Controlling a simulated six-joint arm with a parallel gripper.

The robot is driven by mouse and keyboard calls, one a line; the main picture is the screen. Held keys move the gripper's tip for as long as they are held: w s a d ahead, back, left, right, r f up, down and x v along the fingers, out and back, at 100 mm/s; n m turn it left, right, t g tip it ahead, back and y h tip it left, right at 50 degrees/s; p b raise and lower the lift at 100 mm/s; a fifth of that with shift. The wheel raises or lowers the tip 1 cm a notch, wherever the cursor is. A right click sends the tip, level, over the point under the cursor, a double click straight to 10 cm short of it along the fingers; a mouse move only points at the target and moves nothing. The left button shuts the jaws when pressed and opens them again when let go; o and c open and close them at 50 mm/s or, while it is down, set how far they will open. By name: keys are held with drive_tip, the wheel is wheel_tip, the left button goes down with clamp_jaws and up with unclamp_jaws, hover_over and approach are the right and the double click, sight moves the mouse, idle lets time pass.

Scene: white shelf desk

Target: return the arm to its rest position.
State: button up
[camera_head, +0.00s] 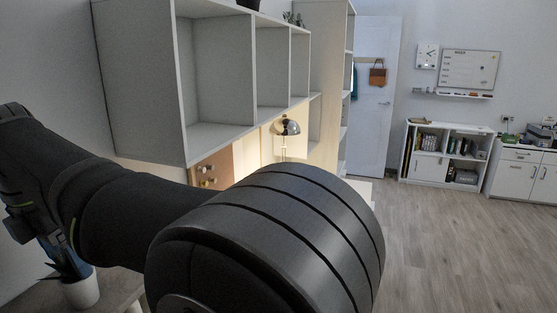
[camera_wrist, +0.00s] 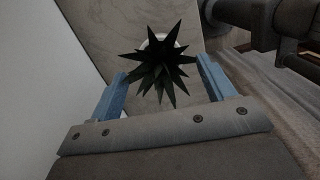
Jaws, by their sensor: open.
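My gripper (camera_wrist: 161,85) shows in the wrist view with its two blue fingers apart and nothing held between them. Beyond the fingers is a dark spiky plant (camera_wrist: 160,60) in a white pot, seen from above. I cannot tell how far the fingertips are from its leaves. In the head view my dark arm fills the lower left and middle, and only part of the gripper end may show at the far left. The same kind of potted plant (camera_head: 80,287) stands at the lower left, below the arm.
White shelving (camera_head: 222,75) hangs on the wall close behind my arm. The wood floor (camera_head: 455,250) to the right is clear. Low white cabinets (camera_head: 522,172) and a bookcase (camera_head: 443,155) stand far off.

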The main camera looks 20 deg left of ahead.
wheel_tip(320, 180, up, 7)
drive_tip(key=f, duration=1.2)
drive_tip(key=shift+w+d, duration=0.1)
drive_tip(key=shift+w, duration=0.2)
wheel_tip(320, 180, up, 5)
drive_tip(key=shift+f, duration=0.15)
drive_tip(key=w+d+r, duration=0.7)
drive_tip(key=w+d, duration=0.1)
drive_tip(key=w+d+f+m+h, duration=0.1)
drive_tip(key=w+d+f+m, duration=0.6)
drive_tip(key=f, duration=0.5)
drive_tip(key=w+d+f+m, duration=0.4)
drive_tip(key=w+d+f, duration=0.1)
drive_tip(key=w+f, duration=0.6)
drive_tip(key=w+a+f+m, duration=0.1)
drive_tip(key=w+f+m, duration=0.1)
drive_tip(key=f, duration=0.5)
drive_tip(key=w+a+f+m+g, duration=0.1)
drive_tip(key=w+f+m, duration=0.1)
drive_tip(key=f, duration=0.6)
drive_tip(key=shift+w+a+f+m, duration=0.15)
drive_tip(key=shift+w+a+m, duration=0.2)
drive_tip(key=shift+m, duration=0.55)
